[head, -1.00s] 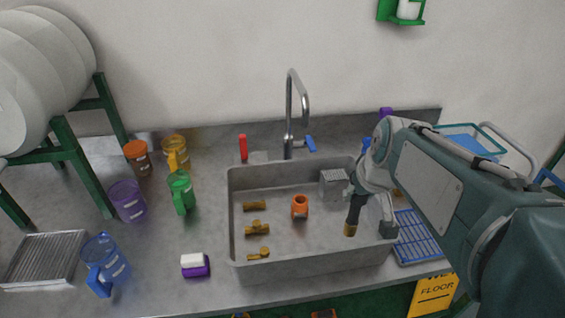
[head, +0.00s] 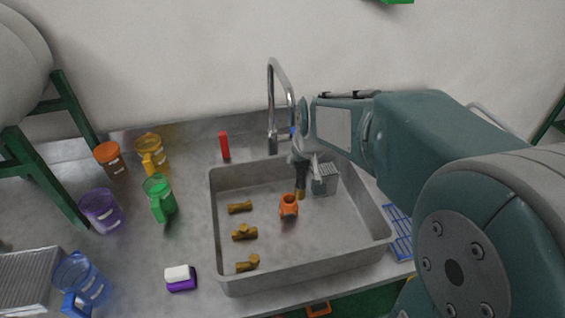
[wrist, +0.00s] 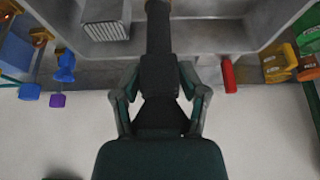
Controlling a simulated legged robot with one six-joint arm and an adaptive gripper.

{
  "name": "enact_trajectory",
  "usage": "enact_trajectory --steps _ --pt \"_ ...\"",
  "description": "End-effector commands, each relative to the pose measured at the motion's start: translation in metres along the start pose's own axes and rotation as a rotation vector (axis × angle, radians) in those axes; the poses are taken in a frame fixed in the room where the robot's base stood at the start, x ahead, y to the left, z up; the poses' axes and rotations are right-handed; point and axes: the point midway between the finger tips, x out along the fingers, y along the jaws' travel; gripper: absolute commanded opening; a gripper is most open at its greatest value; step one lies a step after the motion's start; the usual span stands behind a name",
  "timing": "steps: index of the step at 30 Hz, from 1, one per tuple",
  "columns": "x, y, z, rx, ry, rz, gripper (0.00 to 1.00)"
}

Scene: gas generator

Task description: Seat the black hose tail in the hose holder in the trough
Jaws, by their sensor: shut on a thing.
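The black hose tail (head: 300,178) hangs down from my gripper (head: 299,160), with a brass-coloured end at its bottom. In the wrist view my gripper (wrist: 160,78) is shut on the black hose tail (wrist: 159,35), whose far end runs out of the top of the picture. An orange, open-topped round piece (head: 288,207), which looks like the hose holder, stands on the trough floor. In the head view the brass end shows just above and slightly right of it; I cannot tell the gap in depth. The holder is not seen in the wrist view.
The grey trough (head: 300,276) also holds several brass fittings (head: 243,232) at left and a grey ribbed block (head: 324,180) close right of the hose. The tap (head: 271,105) rises behind. Coloured jugs (head: 158,197) stand left; a blue rack (head: 398,232) lies right.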

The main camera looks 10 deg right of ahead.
Motion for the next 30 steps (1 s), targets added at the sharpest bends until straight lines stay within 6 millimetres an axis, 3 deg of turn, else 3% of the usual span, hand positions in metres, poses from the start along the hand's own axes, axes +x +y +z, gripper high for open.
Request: enact_trajectory --steps 4,12,16,29,30 --pt "0.032 -0.011 -0.005 -0.002 -0.005 -0.001 0.02" --pt "0.061 -0.020 -0.011 -0.001 -0.004 0.000 0.02" --pt "0.079 -0.018 -0.002 0.001 -0.004 0.000 0.02" --pt "0.087 -0.018 0.002 0.000 -0.001 0.000 0.02" --pt "0.087 -0.018 0.002 0.000 -0.001 0.000 0.72"
